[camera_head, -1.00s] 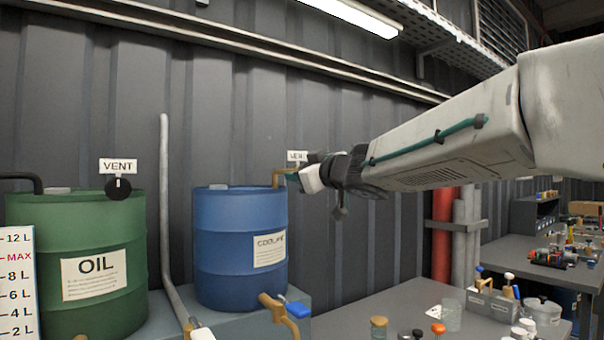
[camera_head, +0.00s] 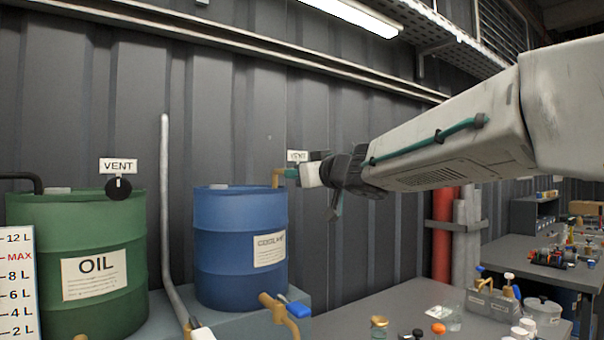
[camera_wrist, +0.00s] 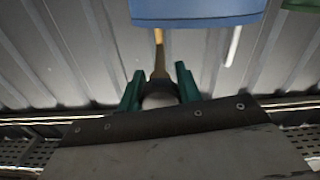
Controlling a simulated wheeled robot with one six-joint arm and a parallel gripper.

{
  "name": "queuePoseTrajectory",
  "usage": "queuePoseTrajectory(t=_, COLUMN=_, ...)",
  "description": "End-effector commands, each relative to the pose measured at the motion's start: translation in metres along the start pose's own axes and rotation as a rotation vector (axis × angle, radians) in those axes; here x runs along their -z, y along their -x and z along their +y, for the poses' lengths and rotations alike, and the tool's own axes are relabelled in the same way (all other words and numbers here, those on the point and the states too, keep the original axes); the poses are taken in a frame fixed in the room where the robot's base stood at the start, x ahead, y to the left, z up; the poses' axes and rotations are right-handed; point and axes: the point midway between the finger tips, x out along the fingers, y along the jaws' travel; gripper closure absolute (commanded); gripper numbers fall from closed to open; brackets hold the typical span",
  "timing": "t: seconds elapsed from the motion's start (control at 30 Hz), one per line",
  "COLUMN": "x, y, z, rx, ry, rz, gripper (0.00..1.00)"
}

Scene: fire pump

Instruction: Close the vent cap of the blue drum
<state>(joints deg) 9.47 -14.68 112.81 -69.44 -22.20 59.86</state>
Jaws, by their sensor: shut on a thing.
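The blue drum (camera_head: 240,245) with its coolant label stands on a grey stand left of my arm. A brass vent pipe (camera_head: 276,178) rises at its top right edge. My gripper (camera_head: 291,174) is at the end of this pipe, beside the partly covered VENT sign. In the wrist view, the green fingers of my gripper (camera_wrist: 160,88) sit on either side of a dark round vent cap (camera_wrist: 160,96) at the end of the brass pipe (camera_wrist: 158,55), and hold it. The blue drum (camera_wrist: 198,10) shows at the top there. The gripper body hides part of the cap.
The green oil drum (camera_head: 100,265) with its own black vent cap (camera_head: 118,189) stands at the left. A grey upright pipe (camera_head: 164,200) is between the drums. A brass tap with a blue handle (camera_head: 298,309) is below. The ribbed wall is close behind my gripper.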

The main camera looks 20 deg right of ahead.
Motion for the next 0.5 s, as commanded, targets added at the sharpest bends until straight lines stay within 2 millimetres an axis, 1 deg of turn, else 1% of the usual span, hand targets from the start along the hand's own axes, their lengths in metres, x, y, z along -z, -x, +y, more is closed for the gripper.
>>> queuePoseTrajectory(t=0.03, x=-0.003, y=-0.0002, z=-0.0001, rx=0.0, ry=-0.001, rz=-0.005, gripper=0.89)
queuePoseTrajectory(t=0.07, x=-0.003, y=-0.0002, z=-0.0002, rx=0.0, ry=-0.001, rz=-0.005, gripper=0.58)
queuePoseTrajectory(t=0.1, x=-0.0027, y=-0.0002, z=-0.0001, rx=0.0, ry=-0.001, rz=-0.004, gripper=0.46)
queuePoseTrajectory(t=0.13, x=-0.0025, y=-0.0002, z=-0.0001, rx=0.0, ry=-0.001, rz=-0.004, gripper=0.44)
queuePoseTrajectory(t=0.37, x=-0.0012, y=0.0001, z=0.0, rx=0.0, ry=0.0, rz=-0.002, gripper=0.44)
queuePoseTrajectory(t=0.5, x=0.0003, y=0.0087, z=0.0004, rx=-0.001, ry=0.003, rz=0.0, gripper=0.44)
